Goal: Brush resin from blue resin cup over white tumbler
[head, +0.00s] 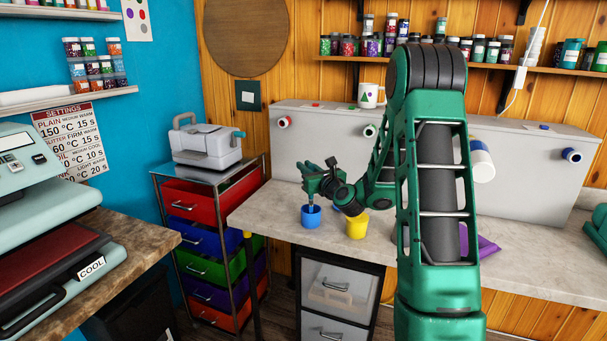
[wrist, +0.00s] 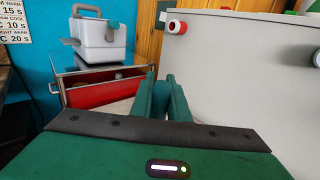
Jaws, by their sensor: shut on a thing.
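The blue resin cup (head: 311,217) stands near the left end of the worktop in the head view. My gripper (head: 313,184) is right above it, shut on a thin brush (head: 311,200) that points down at the cup's mouth. The brush tip and the inside of the cup are hidden. A white tumbler (head: 482,163) with a blue end shows at the right, partly hidden behind my arm and held off the worktop in front of the grey box.
A yellow cup (head: 356,226) stands close right of the blue cup, under my wrist. A long grey box (head: 535,165) with coloured knobs backs the worktop (head: 270,209), a mug (head: 370,95) on top. A drawer cart (head: 209,195) stands left. Purple cloth (head: 487,246) lies right of my arm.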

